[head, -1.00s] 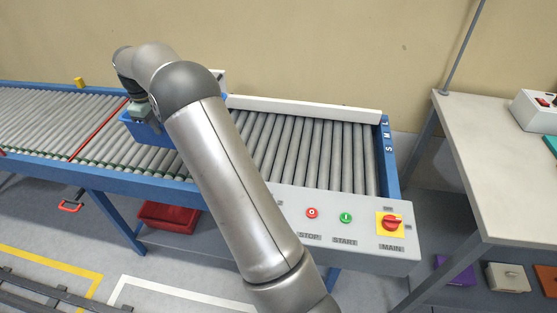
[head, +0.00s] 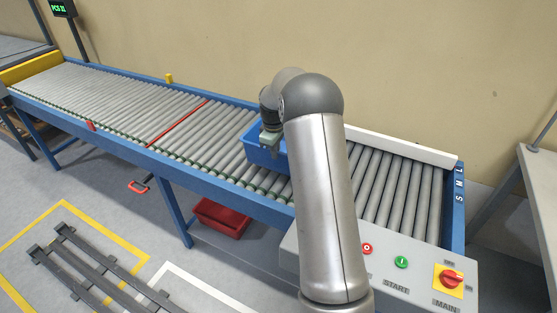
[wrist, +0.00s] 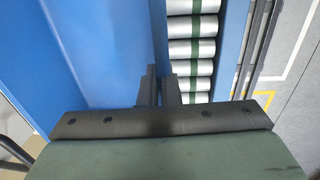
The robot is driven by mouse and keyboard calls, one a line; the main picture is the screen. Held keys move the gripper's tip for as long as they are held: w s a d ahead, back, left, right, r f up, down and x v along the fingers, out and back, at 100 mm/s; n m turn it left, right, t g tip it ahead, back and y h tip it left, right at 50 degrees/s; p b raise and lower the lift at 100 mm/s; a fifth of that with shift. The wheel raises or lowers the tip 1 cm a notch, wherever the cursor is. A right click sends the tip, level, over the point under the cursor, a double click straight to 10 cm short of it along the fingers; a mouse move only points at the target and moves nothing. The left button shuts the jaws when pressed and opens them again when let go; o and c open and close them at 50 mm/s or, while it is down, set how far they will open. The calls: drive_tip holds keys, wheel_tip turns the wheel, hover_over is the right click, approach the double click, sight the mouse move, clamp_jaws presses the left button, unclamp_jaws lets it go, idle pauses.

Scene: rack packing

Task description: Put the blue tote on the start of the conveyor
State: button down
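The blue tote (head: 257,154) is at the conveyor (head: 222,149), to the right of the red line across the rollers. My arm hides its right part. I cannot tell if its base rests on the rollers or is just above them. My gripper (head: 269,140) is at the tote's near left side. In the wrist view, the tote (wrist: 95,50) fills the left, and my gripper's two fingers (wrist: 161,88) are close together on either side of its wall. Green-banded rollers show just right of the tote.
A control panel (head: 380,272) with stop, start and main switches is at the conveyor's near right end. A white guard (head: 400,147) runs along the far right edge. The rollers left of the red line (head: 180,123) are clear. A red bin (head: 221,217) stands below.

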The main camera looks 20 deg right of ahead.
drive_tip(key=shift+s+d+f, duration=0.1)
drive_tip(key=shift+d+f, duration=0.15)
drive_tip(key=shift+f, duration=0.75)
drive_tip(key=shift+s+d+f, duration=0.1)
drive_tip(key=shift+d+f, duration=0.1)
drive_tip(key=shift+f, duration=0.8)
drive_tip(key=shift+f, duration=0.2)
drive_tip(key=c, duration=1.6)
unclamp_jaws()
drive_tip(key=shift+c, duration=0.2)
